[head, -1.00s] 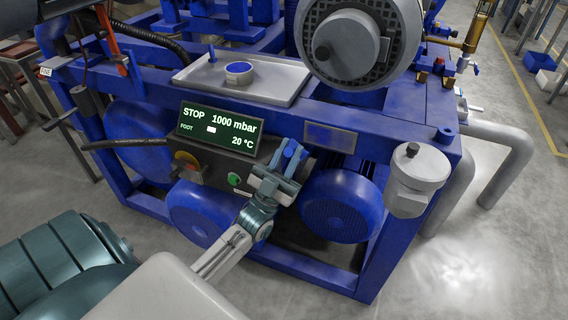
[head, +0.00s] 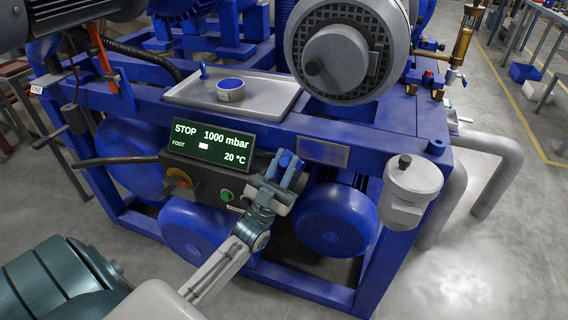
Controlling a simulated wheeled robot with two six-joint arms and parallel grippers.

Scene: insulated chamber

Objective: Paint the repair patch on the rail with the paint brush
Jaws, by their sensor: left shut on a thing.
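The repair patch (head: 322,152) is a dull grey-blue rectangle on the front of the blue rail (head: 385,160). My left gripper (head: 285,167) is just left of the patch, in front of the rail. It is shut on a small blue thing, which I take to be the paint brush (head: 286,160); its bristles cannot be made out. The gripper looks apart from the patch. A round pot (head: 231,89) with a blue top, probably the paint, stands on the grey tray (head: 265,101). My right gripper is not in view.
A small upright blue piece (head: 204,73) stands on the tray. A display (head: 212,142) reading STOP, 1000 mbar, 20 °C is left of my gripper. A large grey motor (head: 350,52) overhangs behind the tray. A grey canister (head: 412,188) hangs right of the patch.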

